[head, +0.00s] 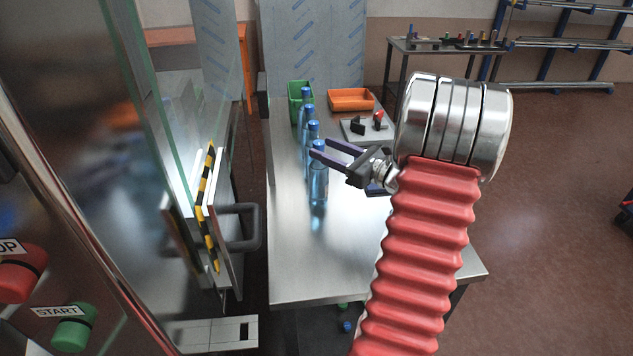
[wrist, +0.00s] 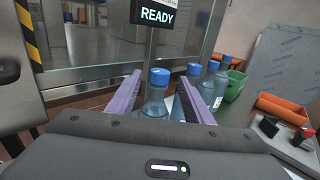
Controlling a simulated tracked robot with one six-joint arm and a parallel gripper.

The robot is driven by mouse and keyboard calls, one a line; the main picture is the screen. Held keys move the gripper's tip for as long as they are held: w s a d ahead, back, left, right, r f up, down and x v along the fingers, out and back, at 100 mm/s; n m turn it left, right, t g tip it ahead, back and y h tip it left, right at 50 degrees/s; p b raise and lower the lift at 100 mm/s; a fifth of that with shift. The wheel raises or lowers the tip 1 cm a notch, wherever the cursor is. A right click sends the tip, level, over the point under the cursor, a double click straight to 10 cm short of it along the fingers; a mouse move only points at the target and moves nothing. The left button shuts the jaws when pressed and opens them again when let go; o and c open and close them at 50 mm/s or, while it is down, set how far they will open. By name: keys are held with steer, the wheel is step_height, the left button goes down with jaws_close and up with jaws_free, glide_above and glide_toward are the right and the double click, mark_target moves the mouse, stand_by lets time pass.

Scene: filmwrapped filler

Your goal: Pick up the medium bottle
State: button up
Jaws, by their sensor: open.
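A row of several clear blue bottles with blue caps stands upright on the steel table (head: 290,270). The nearest bottle (head: 318,180) also shows in the wrist view (wrist: 155,108), framed between the fingers. The other bottles stand behind it, such as this one (head: 312,132); in the wrist view one (wrist: 209,85) shows to the right. I cannot tell which is the medium bottle. My gripper (head: 317,147) has its purple fingers open and empty, at the upper part of the nearest bottle. The fingers also show in the wrist view (wrist: 160,76). Whether they touch it is unclear.
A green bin (head: 298,90) and an orange tray (head: 350,99) stand at the table's back. A grey plate with a red and a black part (head: 366,130) lies right of the bottles. A glass machine door with a handle (head: 258,228) is at left. The table's front is clear.

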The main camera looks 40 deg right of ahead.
steer(key=w, duration=0.3)
steer(key=shift+w+a, duration=0.1)
steer(key=shift+a, duration=0.25)
jaws_close()
stand_by(0.5)
stand_by(0.4)
